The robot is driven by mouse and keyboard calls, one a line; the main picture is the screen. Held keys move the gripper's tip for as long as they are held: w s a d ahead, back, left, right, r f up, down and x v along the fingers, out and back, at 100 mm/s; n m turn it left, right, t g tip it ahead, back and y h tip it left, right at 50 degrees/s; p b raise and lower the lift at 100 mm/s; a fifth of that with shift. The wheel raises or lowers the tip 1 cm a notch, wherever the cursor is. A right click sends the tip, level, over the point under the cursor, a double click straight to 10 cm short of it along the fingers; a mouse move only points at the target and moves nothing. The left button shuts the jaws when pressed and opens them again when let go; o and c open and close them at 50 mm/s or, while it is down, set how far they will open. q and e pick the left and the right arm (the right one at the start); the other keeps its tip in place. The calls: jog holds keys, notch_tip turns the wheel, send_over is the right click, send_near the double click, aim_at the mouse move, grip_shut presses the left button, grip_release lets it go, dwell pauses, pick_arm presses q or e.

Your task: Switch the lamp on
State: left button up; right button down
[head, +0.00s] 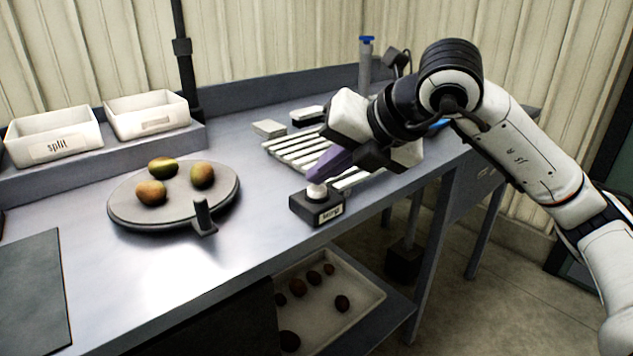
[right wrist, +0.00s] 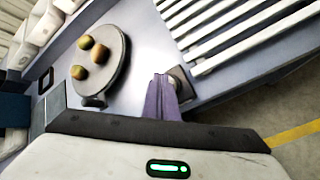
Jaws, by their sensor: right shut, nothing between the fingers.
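A small dark switch box (head: 318,207) with a pale label and a white round button (head: 316,191) stands near the front edge of the bench. My right gripper (head: 316,177) has purple fingers, shut and empty, with the tips right at the top of the button. I cannot tell whether they touch it. In the right wrist view the shut fingers (right wrist: 162,82) partly cover the box (right wrist: 182,82). The lamp itself cannot be made out for certain. My left gripper is out of view.
White bins (head: 55,135) stand on a back ledge beside a black pole (head: 181,60). A tray (head: 365,310) of potatoes is below the bench.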

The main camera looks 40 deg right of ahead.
aim_at(322, 190)
notch_tip(322, 190, up, 6)
jog(key=p, duration=0.5)
jog(key=shift+r, duration=0.1)
